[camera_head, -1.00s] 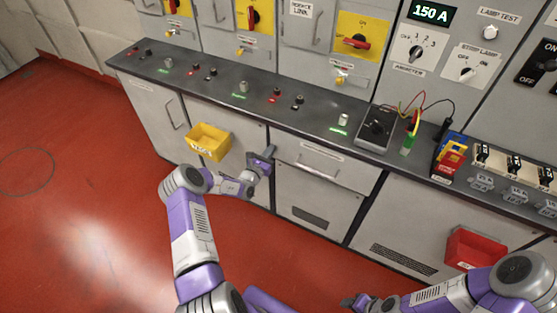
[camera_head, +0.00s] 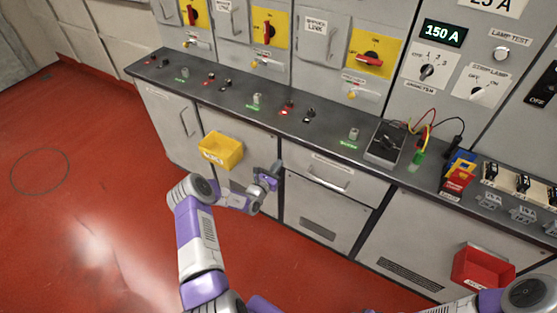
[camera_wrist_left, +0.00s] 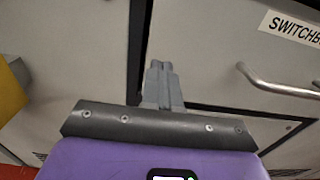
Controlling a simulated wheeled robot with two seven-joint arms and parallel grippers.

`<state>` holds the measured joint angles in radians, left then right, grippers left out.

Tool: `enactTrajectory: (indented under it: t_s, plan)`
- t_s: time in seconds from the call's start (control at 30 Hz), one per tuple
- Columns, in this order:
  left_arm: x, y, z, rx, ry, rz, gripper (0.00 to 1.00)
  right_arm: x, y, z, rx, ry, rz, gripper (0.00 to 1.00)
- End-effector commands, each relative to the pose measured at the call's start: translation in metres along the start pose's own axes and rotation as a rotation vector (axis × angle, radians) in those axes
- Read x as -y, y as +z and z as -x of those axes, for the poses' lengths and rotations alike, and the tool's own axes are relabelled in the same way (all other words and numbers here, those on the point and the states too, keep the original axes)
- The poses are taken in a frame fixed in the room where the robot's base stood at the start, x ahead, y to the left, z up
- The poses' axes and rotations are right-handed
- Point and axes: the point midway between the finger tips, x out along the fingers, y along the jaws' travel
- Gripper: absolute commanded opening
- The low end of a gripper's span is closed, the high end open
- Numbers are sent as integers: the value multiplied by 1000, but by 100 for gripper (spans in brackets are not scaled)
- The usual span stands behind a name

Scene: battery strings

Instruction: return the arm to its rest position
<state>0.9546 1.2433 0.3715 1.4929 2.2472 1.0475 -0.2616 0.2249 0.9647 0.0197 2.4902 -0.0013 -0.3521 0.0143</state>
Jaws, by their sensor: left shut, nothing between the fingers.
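My left arm comes in from the lower left in the head view, bent at the elbow. Its gripper (camera_head: 272,172) is in front of the lower cabinet doors, to the right of the yellow bin and below the counter edge. In the left wrist view the gripper's grey fingers (camera_wrist_left: 158,82) are together and empty, pointing at the gap between cabinet panels. They appear apart from any surface. Part of my right arm shows at the lower right of the head view; its gripper cannot be seen.
A yellow bin (camera_head: 221,150) hangs on the cabinet front left of the gripper. A red bin (camera_head: 483,268) hangs at the lower right. A drawer handle (camera_head: 322,179) sticks out to the right. The dark counter (camera_head: 230,97) carries terminals and a meter (camera_head: 385,142). The red floor (camera_head: 90,200) is open at left.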

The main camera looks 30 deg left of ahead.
Motion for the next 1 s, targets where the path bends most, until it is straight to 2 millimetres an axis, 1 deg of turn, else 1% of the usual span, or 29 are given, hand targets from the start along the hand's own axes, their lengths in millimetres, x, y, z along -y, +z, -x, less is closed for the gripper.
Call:
enactTrajectory:
  t_s: [0.03,0.2,0.3,0.4,0.5,0.6,0.83,0.87,0.93,0.97,1.0]
  plan:
    - [0,3,12,-5,0,2,0,3,1,9,1,0,0,51]
    - [1,1,54,-6,-2,3,0,6,1,17,0,0,0,51]
    - [0,0,74,-7,-1,2,0,8,1,20,0,0,0,51]
    - [0,0,88,-6,-2,2,0,8,1,22,0,0,0,51]
    - [0,-1,98,-5,-1,0,0,9,1,24,1,0,0,51]
    - [0,-1,102,-5,-3,0,0,9,1,24,1,0,0,51]
    - [2,-2,103,-6,-9,0,0,9,1,24,1,0,0,51]
    - [5,-2,102,-8,-19,0,0,9,1,24,1,0,0,51]
    - [21,-2,101,-21,-72,-1,0,9,1,24,1,0,0,51]
    - [33,-3,100,-32,-109,-1,0,9,1,24,1,0,0,51]
    - [52,-4,100,-49,-174,-4,0,9,1,24,1,0,0,51]
